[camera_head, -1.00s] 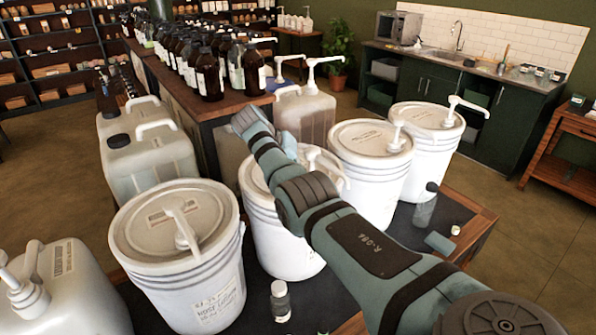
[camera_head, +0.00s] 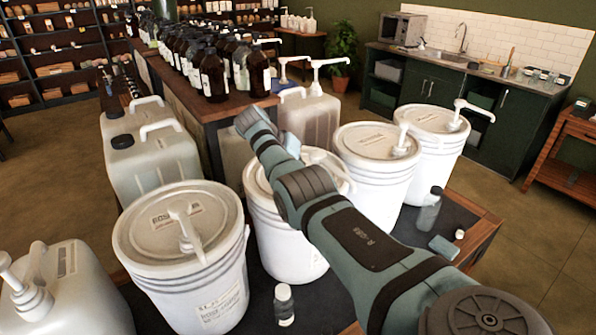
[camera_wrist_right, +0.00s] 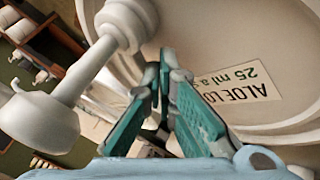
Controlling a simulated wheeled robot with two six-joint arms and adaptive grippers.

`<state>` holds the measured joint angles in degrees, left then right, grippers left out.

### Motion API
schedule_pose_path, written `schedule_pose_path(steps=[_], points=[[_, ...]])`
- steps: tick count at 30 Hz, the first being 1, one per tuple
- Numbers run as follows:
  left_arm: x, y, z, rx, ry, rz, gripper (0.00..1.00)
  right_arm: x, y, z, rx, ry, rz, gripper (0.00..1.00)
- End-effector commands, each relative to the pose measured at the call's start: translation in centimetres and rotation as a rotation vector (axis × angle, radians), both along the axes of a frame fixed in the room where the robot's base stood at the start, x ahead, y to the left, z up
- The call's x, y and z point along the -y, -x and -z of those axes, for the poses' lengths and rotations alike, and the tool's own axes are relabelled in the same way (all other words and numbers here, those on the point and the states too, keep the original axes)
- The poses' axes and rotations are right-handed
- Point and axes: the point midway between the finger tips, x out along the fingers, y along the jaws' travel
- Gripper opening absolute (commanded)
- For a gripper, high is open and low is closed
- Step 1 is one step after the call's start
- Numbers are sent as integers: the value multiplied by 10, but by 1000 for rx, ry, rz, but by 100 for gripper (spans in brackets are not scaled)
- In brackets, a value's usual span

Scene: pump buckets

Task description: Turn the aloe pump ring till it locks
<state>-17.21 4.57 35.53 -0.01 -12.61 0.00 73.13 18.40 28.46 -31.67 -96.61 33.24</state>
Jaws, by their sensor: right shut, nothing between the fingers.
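In the right wrist view, a white lid (camera_wrist_right: 215,25) carries a label (camera_wrist_right: 245,85) reading "ALOE LO". A white pump stands on it, its head (camera_wrist_right: 38,128) toward the left and its ring (camera_wrist_right: 128,22) near the top. My right gripper (camera_wrist_right: 160,68) is shut and empty, its teal fingertips just beside the ring; I cannot tell whether they touch it. In the head view my right arm crosses a white bucket (camera_head: 284,238), hiding part of its lid and pump.
White pump buckets stand at left (camera_head: 188,270) and right (camera_head: 375,180), (camera_head: 428,145). A small bottle (camera_head: 284,305) stands in front. Jugs (camera_head: 150,165) stand at left.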

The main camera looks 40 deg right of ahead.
Motion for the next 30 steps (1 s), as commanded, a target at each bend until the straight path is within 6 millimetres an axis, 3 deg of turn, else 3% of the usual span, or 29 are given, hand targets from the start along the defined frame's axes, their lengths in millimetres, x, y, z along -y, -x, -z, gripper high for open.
schedule_pose_path(steps=[30], points=[[0,0,-2,1,0,0,40,13,10,0,0,-1,57,0]])
